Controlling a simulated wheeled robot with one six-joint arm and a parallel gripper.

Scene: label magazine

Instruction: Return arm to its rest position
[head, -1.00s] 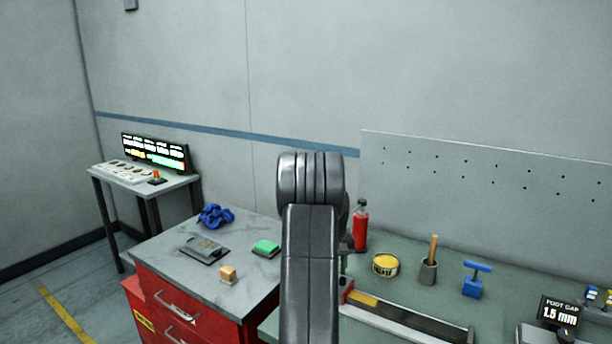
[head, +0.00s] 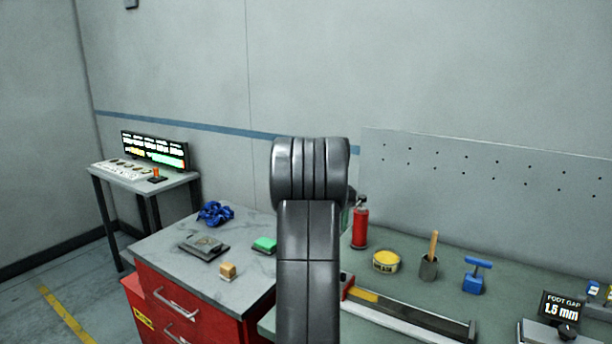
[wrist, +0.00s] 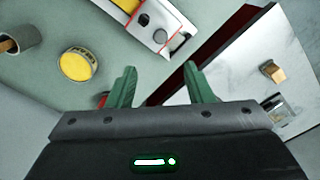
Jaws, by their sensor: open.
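My gripper (wrist: 160,86) shows in the wrist view with its two green fingers spread apart and nothing between them. It hangs over the gap between the green bench top and the red tool cabinet. In the head view my arm stands upright in the middle and hides most of the gripper. The long label magazine (head: 408,312) lies on the bench to the right of my arm, and its end (wrist: 155,28) shows at the top of the wrist view, apart from the fingers.
On the bench stand a red bottle (head: 360,226), a yellow tin (head: 386,261), a pot with a brush (head: 429,267), a blue-handled tool (head: 474,278) and a foot-gap display (head: 561,311).

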